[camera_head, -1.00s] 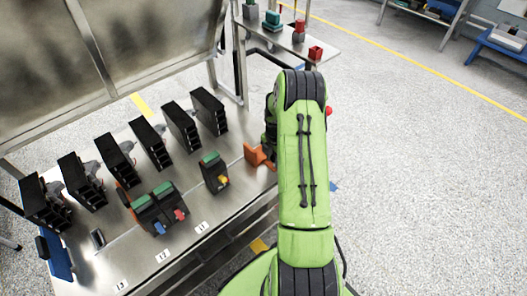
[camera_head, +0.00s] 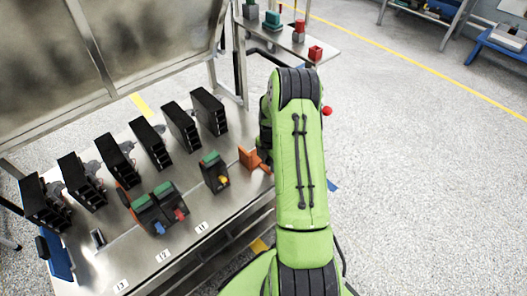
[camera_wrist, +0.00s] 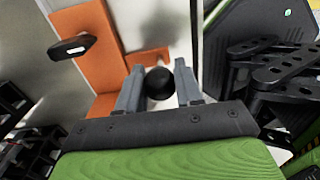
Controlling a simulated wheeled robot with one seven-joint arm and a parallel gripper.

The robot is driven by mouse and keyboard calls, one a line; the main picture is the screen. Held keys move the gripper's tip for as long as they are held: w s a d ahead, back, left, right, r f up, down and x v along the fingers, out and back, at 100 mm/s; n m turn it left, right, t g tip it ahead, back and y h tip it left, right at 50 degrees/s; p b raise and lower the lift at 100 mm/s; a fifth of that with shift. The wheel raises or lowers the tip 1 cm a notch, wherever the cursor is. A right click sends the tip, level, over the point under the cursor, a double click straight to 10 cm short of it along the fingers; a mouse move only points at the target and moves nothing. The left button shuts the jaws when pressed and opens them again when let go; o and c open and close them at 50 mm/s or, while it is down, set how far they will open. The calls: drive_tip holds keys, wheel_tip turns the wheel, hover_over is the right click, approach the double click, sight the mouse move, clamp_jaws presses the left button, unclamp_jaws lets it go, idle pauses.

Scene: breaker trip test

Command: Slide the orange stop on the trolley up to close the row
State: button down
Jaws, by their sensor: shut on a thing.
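The orange stop (camera_head: 249,158) stands on the steel trolley top (camera_head: 222,232), right of a green-topped breaker with a yellow lever (camera_head: 216,172). A small gap separates them. A wider gap lies between this breaker and two breakers side by side, one with a blue lever (camera_head: 149,213), one with a red lever (camera_head: 170,201). In the wrist view the stop (camera_wrist: 92,45) fills the upper left. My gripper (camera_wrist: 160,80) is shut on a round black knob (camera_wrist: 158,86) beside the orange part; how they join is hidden. In the head view my arm hides the gripper.
A row of black holders (camera_head: 150,140) stands behind the breakers. Another orange piece (camera_head: 123,196) sits at the pair's left end. White labels (camera_head: 163,256) line the front edge. A small table with coloured parts (camera_head: 270,30) stands at the back.

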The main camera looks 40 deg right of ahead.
drive_tip(key=shift+s+a+b, duration=0.15)
drive_tip(key=shift+a+b, duration=0.1)
drive_tip(key=shift+a, duration=4.4)
drive_tip(key=shift+s+a+b, duration=0.1)
drive_tip(key=shift+a+b, duration=0.15)
drive_tip(key=shift+a, duration=4.4)
drive_tip(key=c, duration=0.8)
unclamp_jaws()
drive_tip(key=shift+o, duration=0.7)
drive_tip(key=shift+r, duration=0.1)
wheel_tip(320, 180, up, 16)
drive_tip(key=p, duration=0.6)
drive_tip(key=shift+f, duration=0.2)
